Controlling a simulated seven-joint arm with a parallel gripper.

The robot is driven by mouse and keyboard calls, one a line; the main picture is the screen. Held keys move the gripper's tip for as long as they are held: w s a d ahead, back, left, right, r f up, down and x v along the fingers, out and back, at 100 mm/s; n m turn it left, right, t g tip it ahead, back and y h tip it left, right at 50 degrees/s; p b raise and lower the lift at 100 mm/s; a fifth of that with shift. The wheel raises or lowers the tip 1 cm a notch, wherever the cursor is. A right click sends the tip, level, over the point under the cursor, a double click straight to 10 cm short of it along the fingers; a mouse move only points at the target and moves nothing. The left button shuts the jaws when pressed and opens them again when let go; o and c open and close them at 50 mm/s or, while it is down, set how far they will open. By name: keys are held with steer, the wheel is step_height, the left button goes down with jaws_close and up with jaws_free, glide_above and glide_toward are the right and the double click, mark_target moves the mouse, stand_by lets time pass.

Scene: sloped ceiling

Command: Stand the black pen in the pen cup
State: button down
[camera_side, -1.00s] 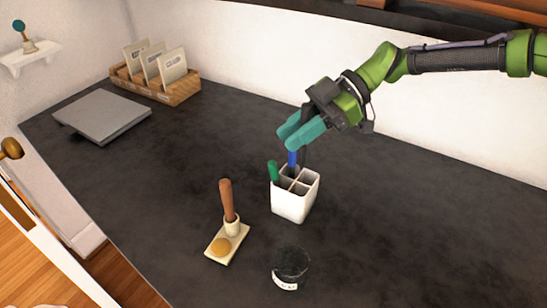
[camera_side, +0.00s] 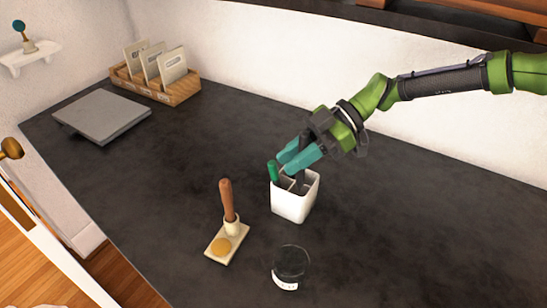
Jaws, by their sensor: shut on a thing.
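The white pen cup (camera_side: 293,204) stands upright on the dark counter and has several compartments. A green pen (camera_side: 273,172) stands in its left compartment. My gripper (camera_side: 287,163) has teal fingers and is just above the cup's back rim, tilted down to the left. It is shut on the black pen (camera_side: 300,183), which is mostly hidden by the fingers. The pen's lower part shows below the fingers, upright, at the cup's opening. I cannot tell how deep it sits or exactly which compartment it is in. The blue pen is hidden behind my fingers.
A stamp with a wooden handle (camera_side: 227,202) stands on a cream base left of the cup. A dark round jar (camera_side: 290,262) is in front. A grey flat box (camera_side: 102,115) and a wooden card rack (camera_side: 178,92) are at the back left. The counter's right side is clear.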

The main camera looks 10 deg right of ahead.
steer(key=shift+f, duration=2.75)
steer(key=c, duration=0.9)
jaws_free()
steer(key=shift+d, duration=0.1)
steer(key=v, duration=0.7)
steer(key=shift+d+r, duration=0.15)
